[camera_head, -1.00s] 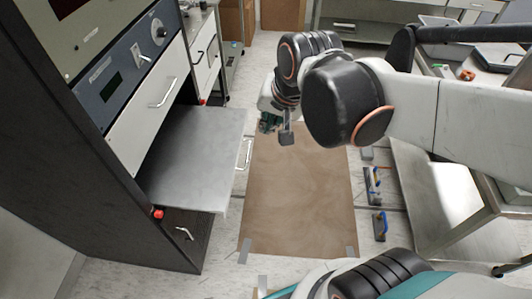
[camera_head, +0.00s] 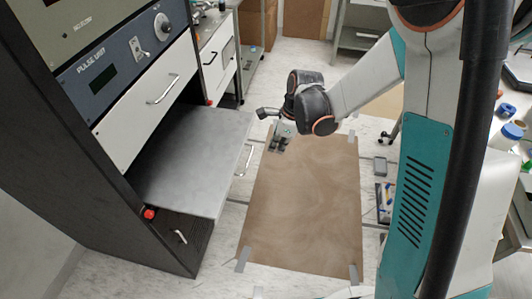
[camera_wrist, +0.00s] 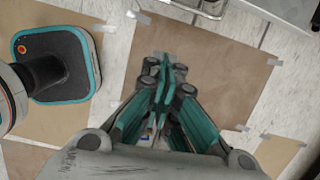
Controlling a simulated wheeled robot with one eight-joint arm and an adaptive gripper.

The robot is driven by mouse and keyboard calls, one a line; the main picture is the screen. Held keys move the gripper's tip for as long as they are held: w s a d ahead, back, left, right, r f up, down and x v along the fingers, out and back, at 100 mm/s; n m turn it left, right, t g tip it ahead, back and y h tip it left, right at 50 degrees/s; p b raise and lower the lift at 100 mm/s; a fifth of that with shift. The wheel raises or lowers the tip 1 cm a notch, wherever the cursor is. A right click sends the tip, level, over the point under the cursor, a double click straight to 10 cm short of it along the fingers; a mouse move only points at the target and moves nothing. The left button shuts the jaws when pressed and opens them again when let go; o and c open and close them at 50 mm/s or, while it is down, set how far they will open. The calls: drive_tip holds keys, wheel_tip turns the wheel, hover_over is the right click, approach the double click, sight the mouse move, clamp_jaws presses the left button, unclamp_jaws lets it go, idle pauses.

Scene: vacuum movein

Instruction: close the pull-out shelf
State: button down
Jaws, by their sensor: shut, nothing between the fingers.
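The pull-out shelf (camera_head: 195,165) is a flat grey metal board sticking out of the dark cabinet at left in the head view. It is pulled out, with a silver handle (camera_head: 244,160) on its front edge. Nothing lies on it. My gripper (camera_head: 279,148) is to the right of the shelf's front edge, apart from it, above the brown floor sheet. In the wrist view my gripper (camera_wrist: 168,70) has its teal fingers together, with nothing between them. A silver handle and a grey edge show at the top of that view.
The cabinet has a white drawer (camera_head: 148,103) above the shelf and a red knob (camera_head: 149,213) below it. A taped brown sheet (camera_head: 305,215) covers the floor in front. The floor beside the shelf is clear.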

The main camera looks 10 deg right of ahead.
drive_tip(key=w+a+f+b, duration=0.2)
drive_tip(key=a+f+b, duration=0.3)
drive_tip(key=f, duration=0.5)
drive_tip(key=shift+w+a+f+m, duration=0.15)
drive_tip(key=shift+w+a+m, duration=0.05)
drive_tip(key=shift+a+m, duration=0.15)
drive_tip(key=shift+w+a, duration=0.1)
